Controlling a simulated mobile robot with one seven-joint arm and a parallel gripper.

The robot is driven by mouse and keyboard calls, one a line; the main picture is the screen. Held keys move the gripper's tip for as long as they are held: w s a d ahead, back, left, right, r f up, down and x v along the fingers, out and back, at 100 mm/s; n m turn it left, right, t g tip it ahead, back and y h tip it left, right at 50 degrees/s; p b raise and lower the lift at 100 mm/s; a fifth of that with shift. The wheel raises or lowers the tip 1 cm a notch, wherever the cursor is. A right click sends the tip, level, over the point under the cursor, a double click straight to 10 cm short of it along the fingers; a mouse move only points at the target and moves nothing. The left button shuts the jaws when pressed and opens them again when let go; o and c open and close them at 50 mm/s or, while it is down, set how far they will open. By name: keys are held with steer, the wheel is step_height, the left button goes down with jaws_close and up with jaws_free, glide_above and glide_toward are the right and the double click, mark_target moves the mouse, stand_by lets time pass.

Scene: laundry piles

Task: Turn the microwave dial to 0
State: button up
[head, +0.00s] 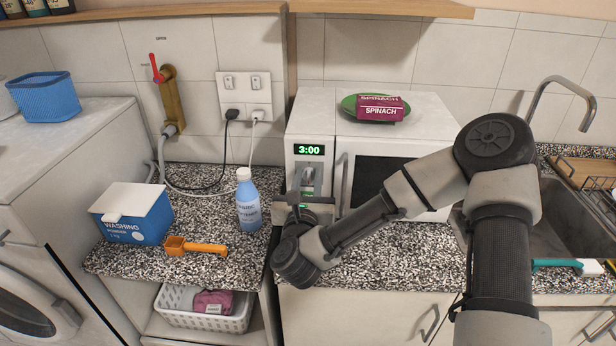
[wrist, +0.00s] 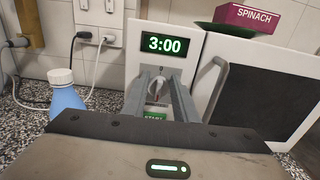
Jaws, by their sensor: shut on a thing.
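The white microwave (head: 325,127) stands on the speckled counter against the tiled wall. Its green display (head: 309,149) reads 3:00, and the display is also clear in the wrist view (wrist: 164,44). The dial (head: 308,176) sits below the display on the control panel. My gripper (wrist: 158,86) reaches straight at the panel with its two fingers around the dial, shut on it. The fingers hide most of the dial, so its pointer cannot be read. A green START button (wrist: 154,116) shows partly between the fingers. The microwave door is closed, with its handle (wrist: 216,90) just right of my fingers.
A spinach box (head: 381,108) lies on a green plate on top of the microwave. A blue bottle (head: 248,200), a washing powder box (head: 133,215) and an orange scoop (head: 195,246) stand left of my gripper. A sink (head: 543,225) is at right.

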steer(key=c, duration=0.3)
steer(key=shift+n, duration=0.3)
